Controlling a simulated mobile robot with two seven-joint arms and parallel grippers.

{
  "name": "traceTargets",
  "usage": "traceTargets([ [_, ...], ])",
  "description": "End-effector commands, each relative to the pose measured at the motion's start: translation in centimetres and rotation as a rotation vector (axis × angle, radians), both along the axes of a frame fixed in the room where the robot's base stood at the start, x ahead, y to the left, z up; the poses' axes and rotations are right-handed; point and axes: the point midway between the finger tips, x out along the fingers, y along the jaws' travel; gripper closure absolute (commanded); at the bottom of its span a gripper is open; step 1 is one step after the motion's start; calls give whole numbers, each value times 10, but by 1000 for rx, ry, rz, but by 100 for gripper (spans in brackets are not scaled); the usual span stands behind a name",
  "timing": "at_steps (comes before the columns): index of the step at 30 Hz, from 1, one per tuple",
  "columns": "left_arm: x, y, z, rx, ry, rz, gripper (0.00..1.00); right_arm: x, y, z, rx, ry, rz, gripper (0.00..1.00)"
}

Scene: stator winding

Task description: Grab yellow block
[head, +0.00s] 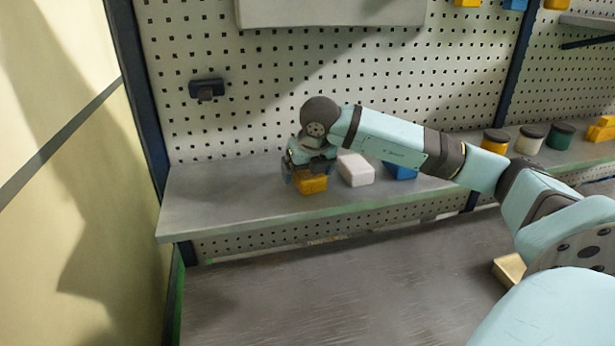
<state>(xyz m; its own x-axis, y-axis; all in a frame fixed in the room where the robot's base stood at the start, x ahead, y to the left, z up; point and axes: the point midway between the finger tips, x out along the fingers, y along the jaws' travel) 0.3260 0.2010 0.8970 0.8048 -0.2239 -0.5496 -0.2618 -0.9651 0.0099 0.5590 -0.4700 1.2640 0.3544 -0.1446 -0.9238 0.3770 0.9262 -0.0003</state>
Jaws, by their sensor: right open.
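A yellow block (311,184) sits on the grey shelf (230,200), near its front edge. My right gripper (308,172) points down directly over the block, with its fingers at the block's upper part. The gripper is open. Whether the fingers touch the block cannot be made out, and the block's top is partly hidden by them. My left gripper is not in view.
A white block (356,170) stands just right of the yellow one, and a blue block (399,170) is partly behind my right arm. Several jars (529,140) and yellow pieces (603,130) stand further right. A pegboard (240,110) rises behind. The shelf's left end is clear.

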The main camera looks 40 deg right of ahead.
Motion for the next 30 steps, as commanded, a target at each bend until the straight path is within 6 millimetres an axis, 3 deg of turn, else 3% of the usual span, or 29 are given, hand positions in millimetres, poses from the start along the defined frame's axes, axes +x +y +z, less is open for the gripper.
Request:
traceTargets([
  [27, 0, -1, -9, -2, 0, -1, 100, 0, 0, -4, 0, 0, 0, 6],
  [30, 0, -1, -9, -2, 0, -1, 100, 0, 0, -4, 0, 0, 0, 27],
])
